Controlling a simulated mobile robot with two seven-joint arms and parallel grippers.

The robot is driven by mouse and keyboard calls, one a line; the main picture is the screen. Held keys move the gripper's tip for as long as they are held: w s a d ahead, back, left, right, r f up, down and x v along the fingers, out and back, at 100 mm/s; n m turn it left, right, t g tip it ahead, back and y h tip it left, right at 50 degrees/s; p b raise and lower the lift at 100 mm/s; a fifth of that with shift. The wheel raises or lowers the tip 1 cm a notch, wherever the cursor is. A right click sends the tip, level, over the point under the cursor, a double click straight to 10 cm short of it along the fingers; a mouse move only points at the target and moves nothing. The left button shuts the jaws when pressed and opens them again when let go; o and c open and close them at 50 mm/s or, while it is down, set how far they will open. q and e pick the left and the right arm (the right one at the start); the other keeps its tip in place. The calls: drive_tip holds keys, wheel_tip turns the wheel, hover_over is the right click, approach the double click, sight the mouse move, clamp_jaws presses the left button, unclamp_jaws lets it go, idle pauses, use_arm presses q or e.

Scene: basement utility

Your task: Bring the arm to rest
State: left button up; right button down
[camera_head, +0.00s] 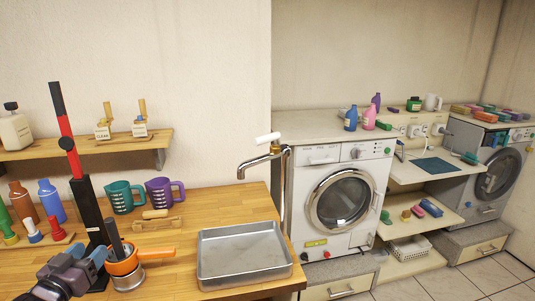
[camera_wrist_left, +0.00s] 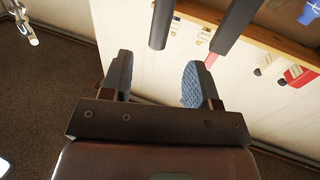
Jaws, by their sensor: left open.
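My left gripper (camera_head: 86,262) is at the lower left of the head view, over the front of the wooden counter (camera_head: 190,225). Its blue-padded fingers are apart, and nothing shows between them in the left wrist view (camera_wrist_left: 157,82). Just right of it is an orange pan (camera_head: 123,265) on a metal can, with a dark handle rising from it. A tall black and red post (camera_head: 72,140) stands close behind the gripper. Whether the gripper touches the pan or the post cannot be told. My right gripper is not in view.
A metal tray (camera_head: 243,253) lies near the counter's right edge, beside a faucet (camera_head: 268,165). Teal (camera_head: 121,197) and purple (camera_head: 161,190) jugs stand behind. Bottles (camera_head: 50,200) are at the left. A washing machine (camera_head: 340,200) stands to the right.

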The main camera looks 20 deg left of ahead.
use_arm(q)
drive_tip(key=s+d+f+m+g+h, duration=0.1)
drive_tip(key=d+f+m+g, duration=0.1)
drive_tip(key=d+f, duration=0.5)
drive_tip(key=s+d+f+m+g+h, duration=0.1)
drive_tip(key=d+f+m+g, duration=0.1)
drive_tip(key=d+f, duration=0.6)
drive_tip(key=s+d+f+g+h, duration=0.1)
drive_tip(key=d+f, duration=0.3)
drive_tip(key=d, duration=0.3)
drive_tip(key=s+d+f+h, duration=0.1)
drive_tip(key=d+f, duration=0.4)
drive_tip(key=d, duration=0.1)
drive_tip(key=shift+s+d+f+g+h, duration=0.25)
drive_tip(key=shift+d+f+g+h, duration=0.05)
drive_tip(key=shift+d+g+h, duration=0.1)
